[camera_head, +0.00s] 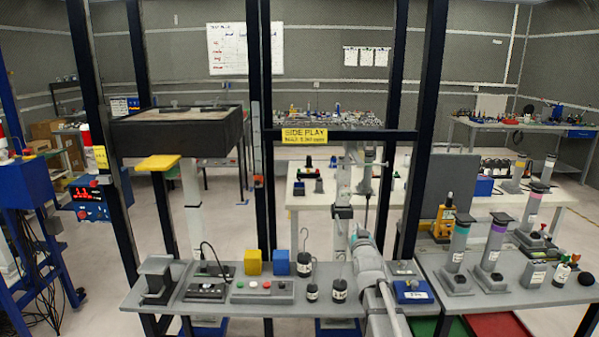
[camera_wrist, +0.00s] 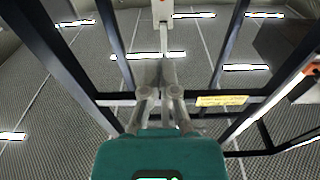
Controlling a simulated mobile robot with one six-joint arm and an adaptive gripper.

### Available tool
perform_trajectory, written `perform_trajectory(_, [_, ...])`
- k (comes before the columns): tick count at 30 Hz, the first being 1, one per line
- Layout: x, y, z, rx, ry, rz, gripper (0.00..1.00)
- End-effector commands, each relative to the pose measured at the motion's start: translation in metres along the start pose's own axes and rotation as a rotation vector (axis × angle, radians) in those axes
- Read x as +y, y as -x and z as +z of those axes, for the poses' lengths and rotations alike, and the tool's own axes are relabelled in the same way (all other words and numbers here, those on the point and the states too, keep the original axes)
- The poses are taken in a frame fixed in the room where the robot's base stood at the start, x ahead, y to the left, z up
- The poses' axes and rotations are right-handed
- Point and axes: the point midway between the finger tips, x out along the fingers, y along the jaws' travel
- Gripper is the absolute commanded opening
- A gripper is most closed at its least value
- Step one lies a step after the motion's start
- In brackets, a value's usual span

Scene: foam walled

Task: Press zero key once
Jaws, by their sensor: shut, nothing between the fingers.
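A blue indicator box (camera_head: 88,200) with a lit red display and small buttons on its face is mounted on a dark post at the left in the head view. The keys are too small to read, so I cannot tell which one is zero. My gripper (camera_wrist: 160,75) shows in the wrist view, its fingers together and empty, pointing up toward the frame bars. My arm rises at centre right in the head view, well to the right of the indicator and apart from it. The indicator does not show in the wrist view.
A grey bench (camera_head: 240,300) across the front holds weights, small boxes and a button panel (camera_head: 262,289). Dark uprights and a crossbar with a yellow sign (camera_head: 305,135) stand around my arm. A black-sided platform (camera_head: 175,130) and yellow pad (camera_head: 158,162) lie between arm and indicator.

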Motion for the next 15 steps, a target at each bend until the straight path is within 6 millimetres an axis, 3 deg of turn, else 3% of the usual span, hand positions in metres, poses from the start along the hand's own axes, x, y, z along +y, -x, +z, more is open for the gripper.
perform_trajectory(8, [0.000,0.037,0.034,-0.297,0.001,0.012,0.00])
perform_trajectory(15, [-0.002,0.087,0.068,-0.598,0.002,0.019,0.00])
